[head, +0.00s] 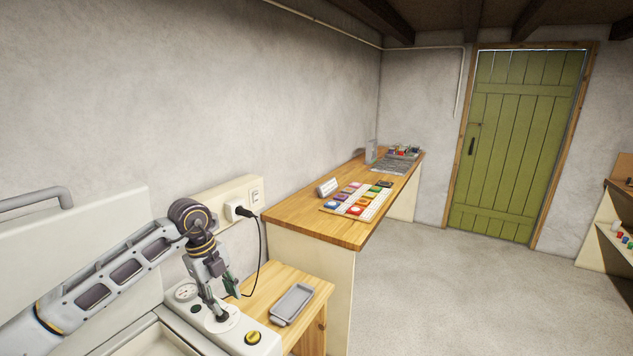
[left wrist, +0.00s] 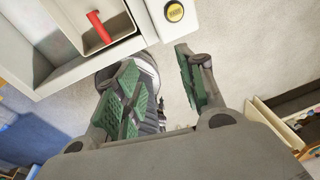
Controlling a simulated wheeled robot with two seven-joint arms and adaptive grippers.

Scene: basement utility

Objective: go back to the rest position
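My left gripper (head: 225,298) hangs from my left arm over the top of a white machine, in front of its control panel. In the left wrist view the gripper (left wrist: 160,72) has its two green-padded fingers well apart, with nothing held between them. In the head view one finger overlaps a round white plate (head: 222,320) on the panel; I cannot tell if they touch. My right gripper is in neither view.
The white machine (head: 90,215) has a yellow button (head: 253,337) and a gauge (head: 185,291). A grey tray (head: 292,304) lies on a low wooden table. A long wooden counter (head: 300,215) runs along the wall. Open floor (head: 470,290) lies right, before a green door (head: 515,145).

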